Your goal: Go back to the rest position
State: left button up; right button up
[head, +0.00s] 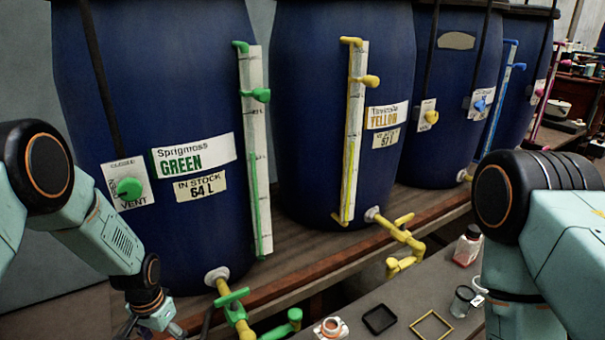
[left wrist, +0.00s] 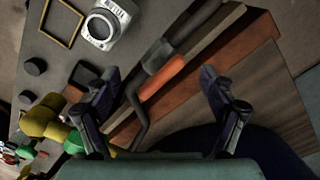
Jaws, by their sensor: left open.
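My left gripper (head: 163,322) is low at the left in the head view, in front of the green-labelled vat (head: 190,90). In the left wrist view my left gripper (left wrist: 161,74) has its two fingers wide apart, with nothing gripped between them. A dark bar with an orange grip (left wrist: 161,77) shows beyond the fingers, and I cannot tell how far below them it lies. The yellow and green tap (left wrist: 45,125) shows left of the fingers. My right arm comes in at the right of the head view; its gripper is out of the picture.
Blue vats stand along a wooden shelf (head: 330,260), including the yellow-labelled vat (head: 310,120). Taps jut forward, one green-handled (head: 235,300), one yellow (head: 400,240). The grey bench holds a white jar (head: 331,328), a black tray (head: 379,319), a yellow frame (head: 449,318) and bottles (head: 467,246).

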pick_arm(q)
jog(key=m+b, duration=0.3)
jog(key=m, duration=0.2)
jog(key=shift+f, duration=0.15)
jog(key=m+b, duration=0.1)
jog(key=m, duration=0.2)
jog(key=shift+b, duration=0.35)
jog(key=shift+m, duration=0.3)
